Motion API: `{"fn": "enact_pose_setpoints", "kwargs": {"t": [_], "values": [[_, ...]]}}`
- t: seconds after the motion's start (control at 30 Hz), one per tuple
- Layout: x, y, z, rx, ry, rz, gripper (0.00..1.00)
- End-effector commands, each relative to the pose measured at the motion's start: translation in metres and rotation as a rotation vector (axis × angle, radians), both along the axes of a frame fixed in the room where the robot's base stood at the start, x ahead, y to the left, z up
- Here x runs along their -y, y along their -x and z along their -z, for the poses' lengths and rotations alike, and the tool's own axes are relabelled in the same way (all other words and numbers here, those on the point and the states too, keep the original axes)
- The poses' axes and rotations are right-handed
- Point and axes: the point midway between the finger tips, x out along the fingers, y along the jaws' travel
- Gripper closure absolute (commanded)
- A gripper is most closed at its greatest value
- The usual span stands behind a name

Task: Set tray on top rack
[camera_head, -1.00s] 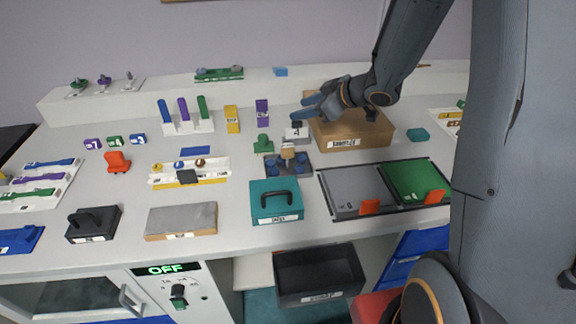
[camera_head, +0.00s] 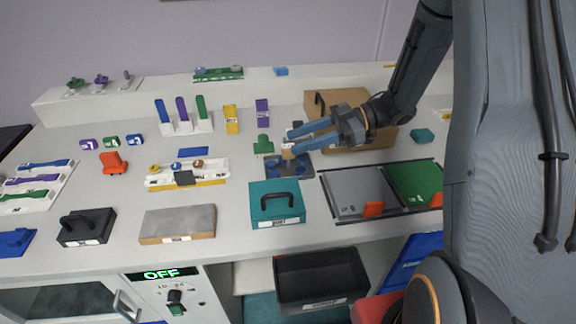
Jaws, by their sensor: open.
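A small dark blue-grey tray (camera_head: 299,171) with blue pieces on it lies flat on the bench, left of the grey panel. A tan block-like knob (camera_head: 288,155) stands at its back. My gripper (camera_head: 291,142) is open, its two blue fingers pointing left, with the tips just above and beside the tan knob. I cannot tell whether they touch it. The fingers partly hide the tray's back edge and a grey weight behind it. No rack is clearly marked; a white raised ledge (camera_head: 340,82) runs along the back of the bench.
A brown box (camera_head: 330,103) stands behind my gripper. A teal case (camera_head: 277,206) with a black handle sits in front of the tray. Grey (camera_head: 352,190) and green (camera_head: 415,183) panels lie to the right. A black bin (camera_head: 320,280) is below the bench edge.

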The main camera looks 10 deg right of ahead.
Motion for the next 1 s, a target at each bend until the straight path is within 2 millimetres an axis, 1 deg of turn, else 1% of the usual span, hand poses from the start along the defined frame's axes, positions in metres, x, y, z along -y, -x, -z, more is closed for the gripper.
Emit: {"fn": "enact_pose_setpoints", "kwargs": {"t": [0.2, 0.37, 0.57, 0.6, 0.7, 0.93, 0.97, 1.0], "values": [[-0.021, 0.002, 0.006, -0.002, -0.002, -0.006, 0.59], [-0.030, 0.002, 0.010, -0.001, -0.001, -0.004, 0.59], [-0.054, 0.004, 0.024, -0.004, -0.001, -0.005, 0.59], [-0.060, 0.004, 0.025, -0.002, -0.001, -0.006, 0.59], [-0.070, 0.003, 0.028, 0.000, -0.001, -0.004, 0.59], [-0.071, 0.003, 0.030, 0.000, 0.000, -0.002, 0.59], [-0.071, 0.003, 0.030, 0.000, 0.000, -0.002, 0.63], [-0.071, 0.003, 0.030, 0.000, 0.000, -0.002, 0.70]]}}
